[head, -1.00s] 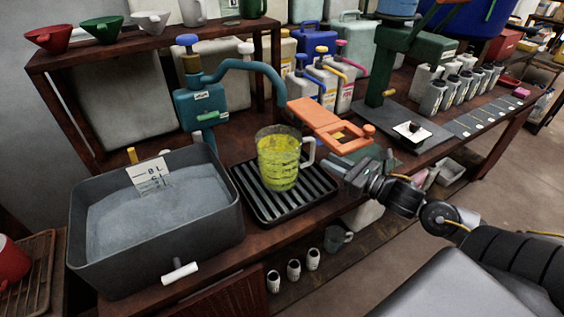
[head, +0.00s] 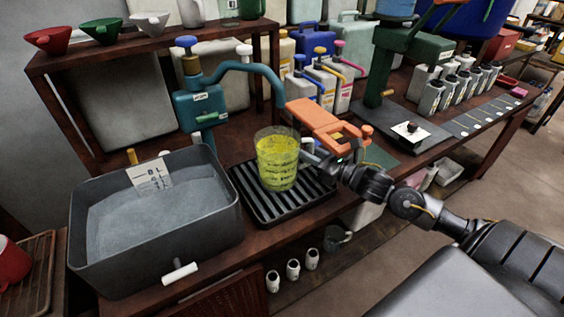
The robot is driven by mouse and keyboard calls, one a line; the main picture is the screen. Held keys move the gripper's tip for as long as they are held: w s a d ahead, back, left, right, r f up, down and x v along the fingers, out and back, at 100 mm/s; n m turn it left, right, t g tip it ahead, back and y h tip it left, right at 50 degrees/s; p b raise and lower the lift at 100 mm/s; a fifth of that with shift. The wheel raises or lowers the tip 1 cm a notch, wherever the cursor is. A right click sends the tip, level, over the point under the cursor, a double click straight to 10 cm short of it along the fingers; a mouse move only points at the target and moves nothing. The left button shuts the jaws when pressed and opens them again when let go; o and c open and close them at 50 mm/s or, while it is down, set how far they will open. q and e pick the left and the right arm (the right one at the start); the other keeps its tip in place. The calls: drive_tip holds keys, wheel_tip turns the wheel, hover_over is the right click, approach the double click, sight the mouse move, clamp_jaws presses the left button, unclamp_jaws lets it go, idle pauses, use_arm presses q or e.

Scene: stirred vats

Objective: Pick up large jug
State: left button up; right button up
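The large jug (head: 277,160) is clear, with graduation marks and yellow-green liquid inside. It stands upright on the black ribbed drip tray (head: 262,208) on the bench. My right gripper (head: 314,158) has its fingers at the jug's right side, where the handle is. The fingers cover most of the handle, and I cannot tell whether they are closed on it. My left gripper is not in view.
A grey basin (head: 92,262) of pale material with a card stands left of the tray. A teal pump spout (head: 250,66) arches behind the jug. An orange clamp-like tool (head: 318,118) lies just behind my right gripper. Several bottles stand farther back.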

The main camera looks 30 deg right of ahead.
clamp_jaws()
drive_tip(key=shift+r, duration=0.1)
idle(0.4)
